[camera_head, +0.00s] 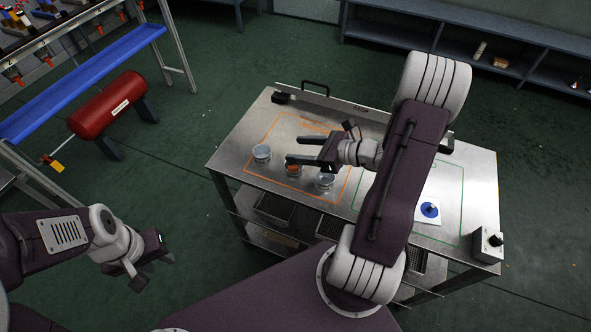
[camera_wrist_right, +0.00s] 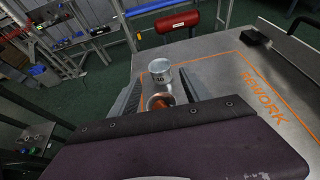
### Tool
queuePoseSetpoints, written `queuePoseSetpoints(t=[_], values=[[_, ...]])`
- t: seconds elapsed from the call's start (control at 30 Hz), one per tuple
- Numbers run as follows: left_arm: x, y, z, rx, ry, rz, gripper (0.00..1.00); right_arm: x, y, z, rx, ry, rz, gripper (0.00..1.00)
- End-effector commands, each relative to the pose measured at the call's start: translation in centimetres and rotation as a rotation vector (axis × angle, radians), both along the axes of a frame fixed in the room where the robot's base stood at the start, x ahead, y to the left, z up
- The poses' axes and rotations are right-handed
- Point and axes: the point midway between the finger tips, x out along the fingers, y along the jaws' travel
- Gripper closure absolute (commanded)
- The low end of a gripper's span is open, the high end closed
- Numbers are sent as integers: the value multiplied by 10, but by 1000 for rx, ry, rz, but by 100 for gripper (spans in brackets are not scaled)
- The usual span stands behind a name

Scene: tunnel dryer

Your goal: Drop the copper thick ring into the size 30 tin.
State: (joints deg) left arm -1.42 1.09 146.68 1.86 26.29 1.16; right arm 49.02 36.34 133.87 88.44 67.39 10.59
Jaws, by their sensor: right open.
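Three small silvery tins stand in a row on the metal table: a left tin (camera_head: 261,153), a middle tin (camera_head: 293,171) and a right tin (camera_head: 325,182). Something copper-coloured (camera_head: 293,169) shows in the middle tin; it also shows in the right wrist view (camera_wrist_right: 160,102), largely hidden by my gripper. One tin (camera_wrist_right: 161,72) bears a two-digit label, too small to read surely. My right gripper (camera_head: 292,149) is open and empty above the tins, its fingers (camera_wrist_right: 160,92) either side of the copper-coloured thing in the wrist view. My left gripper (camera_head: 153,270) is open and empty, away from the table.
The table top (camera_head: 235,155) has an orange outlined area with lettering (camera_wrist_right: 263,95) and a green outlined area. A white card with a blue disc (camera_head: 430,210) lies in the green area. A control box (camera_head: 487,244) stands at the right corner. A red cylinder (camera_head: 106,104) stands left.

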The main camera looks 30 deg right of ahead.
Motion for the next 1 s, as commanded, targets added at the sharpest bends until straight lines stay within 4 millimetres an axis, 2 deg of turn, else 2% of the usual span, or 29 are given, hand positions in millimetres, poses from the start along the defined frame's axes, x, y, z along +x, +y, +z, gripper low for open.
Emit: queuePoseSetpoints(t=[0.13, 0.4, 0.5, 1.0], values=[[0, 0, 3, 0, 0, 0, 66, -10, -10, 7, -1, -1, -5, 45], [0, 0, 12, 0, 0, 0, 66, -52, -43, 30, -2, -1, -5, 45], [0, 0, 13, 0, 0, 0, 66, -61, -50, 33, -1, -1, -4, 45], [0, 0, 13, 0, 0, 0, 66, -65, -52, 35, 0, 0, 0, 45]])
